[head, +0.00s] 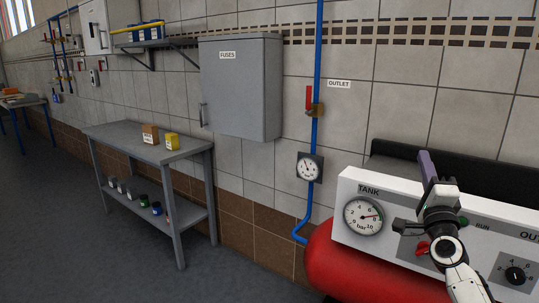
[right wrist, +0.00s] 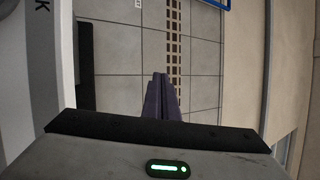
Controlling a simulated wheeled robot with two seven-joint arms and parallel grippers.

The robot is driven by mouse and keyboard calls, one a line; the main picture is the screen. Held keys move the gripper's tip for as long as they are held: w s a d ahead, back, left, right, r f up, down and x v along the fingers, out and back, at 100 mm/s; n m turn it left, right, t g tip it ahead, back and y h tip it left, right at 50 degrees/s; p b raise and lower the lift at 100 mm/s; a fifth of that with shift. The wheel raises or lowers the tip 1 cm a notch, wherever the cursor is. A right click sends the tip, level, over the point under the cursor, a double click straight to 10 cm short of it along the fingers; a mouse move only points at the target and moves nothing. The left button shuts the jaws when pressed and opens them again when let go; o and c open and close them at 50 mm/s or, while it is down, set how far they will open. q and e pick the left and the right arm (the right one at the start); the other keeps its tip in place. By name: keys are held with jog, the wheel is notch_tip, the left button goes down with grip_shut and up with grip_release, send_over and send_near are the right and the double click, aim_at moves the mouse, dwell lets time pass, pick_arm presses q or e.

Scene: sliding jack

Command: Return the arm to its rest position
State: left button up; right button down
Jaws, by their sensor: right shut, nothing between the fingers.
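My right gripper (head: 426,165) is in the lower right of the head view, in front of the white control panel (head: 349,196) of the red tank machine. Its purple fingers point up and away, and they are closed together with nothing between them. In the right wrist view the shut fingers (right wrist: 161,98) point toward the tiled wall and touch nothing I can see. My right arm (head: 462,280) comes in from the bottom right. My left gripper does not show.
The panel carries a TANK gauge (head: 363,216), a red lever (head: 422,248) and a black knob (head: 515,275). The red tank (head: 345,270) lies below. A blue pipe with a red-handled valve (head: 309,98) runs up the wall. A grey fuse cabinet (head: 240,90) and shelf table (head: 150,148) stand left.

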jog(key=a+f+n+g+y, duration=0.35)
jog(key=f+n+y, duration=0.3)
jog(key=n, duration=0.85)
jog(key=d+f+n+g+h, duration=0.3)
jog(key=f+n+h, duration=0.1)
jog(key=f+n, duration=0.35)
jog(key=s+a+f+g+y, duration=0.1)
jog(key=s+a+f, duration=0.4)
jog(key=f, duration=0.5)
jog(key=s+a+f+g+y, duration=0.2)
jog(key=s+a+f, duration=0.2)
jog(key=s+f, duration=0.45)
jog(key=s+a+f+g, duration=0.1)
jog(key=s+a+f, duration=0.3)
jog(key=s, duration=0.6)
jog(key=s+a+f+g+y, duration=0.1)
jog(key=s+a+f+g, duration=0.1)
jog(key=s+f, duration=0.5)
jog(key=s+a+f+g, duration=0.1)
jog(key=s+a+f, duration=0.4)
jog(key=s, duration=0.8)
jog(key=shift+s+a+f+y, duration=0.25)
jog(key=shift+s+a+y, duration=0.05)
jog(key=shift+s+y, duration=0.05)
jog(key=shift+m+g, duration=0.25)
